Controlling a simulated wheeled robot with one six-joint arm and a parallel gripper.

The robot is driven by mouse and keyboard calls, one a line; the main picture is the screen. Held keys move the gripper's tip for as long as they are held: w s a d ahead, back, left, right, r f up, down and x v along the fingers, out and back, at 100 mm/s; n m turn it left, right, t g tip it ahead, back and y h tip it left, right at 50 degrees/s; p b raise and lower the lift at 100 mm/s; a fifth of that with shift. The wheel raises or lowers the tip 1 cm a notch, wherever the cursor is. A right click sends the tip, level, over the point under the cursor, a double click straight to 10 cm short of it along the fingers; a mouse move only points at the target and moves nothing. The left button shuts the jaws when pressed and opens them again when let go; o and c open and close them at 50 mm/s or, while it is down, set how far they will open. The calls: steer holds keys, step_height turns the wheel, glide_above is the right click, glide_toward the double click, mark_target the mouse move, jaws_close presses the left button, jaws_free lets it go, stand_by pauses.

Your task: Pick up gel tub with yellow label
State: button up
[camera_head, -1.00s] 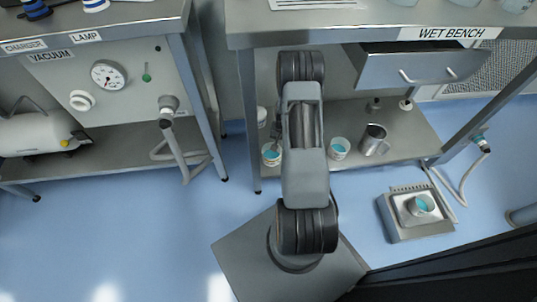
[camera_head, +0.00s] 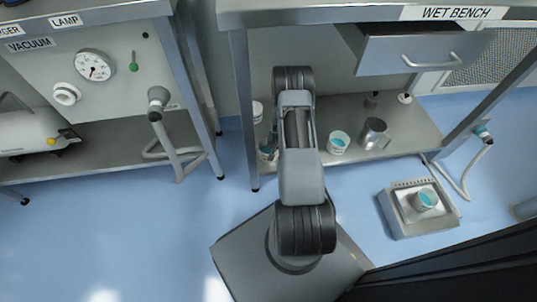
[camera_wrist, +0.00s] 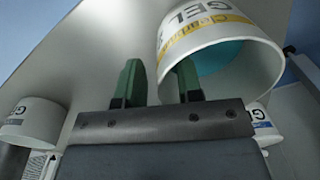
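In the wrist view, a white gel tub with a yellow band on its label (camera_wrist: 205,32) fills the upper right, its open mouth showing teal gel. My gripper (camera_wrist: 160,82) has two green fingers spread apart. The tub's near-left wall appears between the fingers, the right finger overlapping its mouth; contact cannot be told. In the head view, a tub partly hidden by my arm (camera_head: 265,153) stands on the lower shelf, probably this one. My gripper is mostly hidden there behind the arm.
Another tub (camera_wrist: 30,122) is left in the wrist view, and a blue-labelled one (camera_wrist: 262,128) right. In the head view, a tub (camera_head: 338,143) and metal beaker (camera_head: 373,134) share the shelf. An open drawer (camera_head: 415,55) juts out above. A heater (camera_head: 405,222) carries another tub.

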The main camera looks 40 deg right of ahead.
steer(key=shift+f, duration=0.25)
jaws_close()
stand_by(0.3)
